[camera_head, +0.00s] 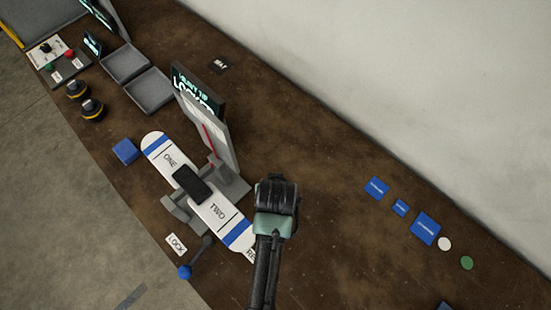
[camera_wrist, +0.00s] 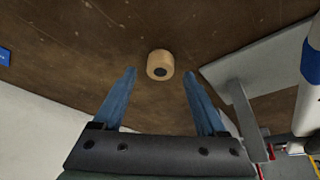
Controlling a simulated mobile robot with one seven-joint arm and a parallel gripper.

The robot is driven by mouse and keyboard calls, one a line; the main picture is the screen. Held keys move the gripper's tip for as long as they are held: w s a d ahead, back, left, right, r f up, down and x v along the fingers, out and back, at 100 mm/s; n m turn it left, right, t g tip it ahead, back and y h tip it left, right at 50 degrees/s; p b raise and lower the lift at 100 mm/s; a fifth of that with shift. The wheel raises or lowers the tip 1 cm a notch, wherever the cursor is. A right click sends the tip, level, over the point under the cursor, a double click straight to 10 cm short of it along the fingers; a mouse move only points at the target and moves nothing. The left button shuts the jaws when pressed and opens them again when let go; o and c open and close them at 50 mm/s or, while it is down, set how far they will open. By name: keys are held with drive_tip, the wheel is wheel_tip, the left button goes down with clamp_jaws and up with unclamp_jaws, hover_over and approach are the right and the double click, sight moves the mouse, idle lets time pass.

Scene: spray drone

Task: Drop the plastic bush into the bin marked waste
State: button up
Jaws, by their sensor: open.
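A tan cylindrical bush with a dark hole (camera_wrist: 160,65) lies on the brown bench in the wrist view. It shows beyond and between the tips of my gripper (camera_wrist: 159,74), whose blue fingers are spread apart with nothing held. I cannot tell how high the tips are above the bench. In the head view my gripper (camera_head: 277,192) is over the bench, right of the white beam, and I cannot make out the bush there. No bin with a readable waste mark is in either view.
A white beam marked ONE and TWO (camera_head: 216,213) on a grey stand is close left of my gripper, with an upright LOCKED panel (camera_head: 205,115) behind. Grey trays (camera_head: 150,91) are at upper left. Blue plates (camera_head: 425,228) and a green disc (camera_head: 466,262) lie right.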

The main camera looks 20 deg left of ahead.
drive_tip(key=v, duration=1)
drive_tip(key=shift+r, duration=0.15)
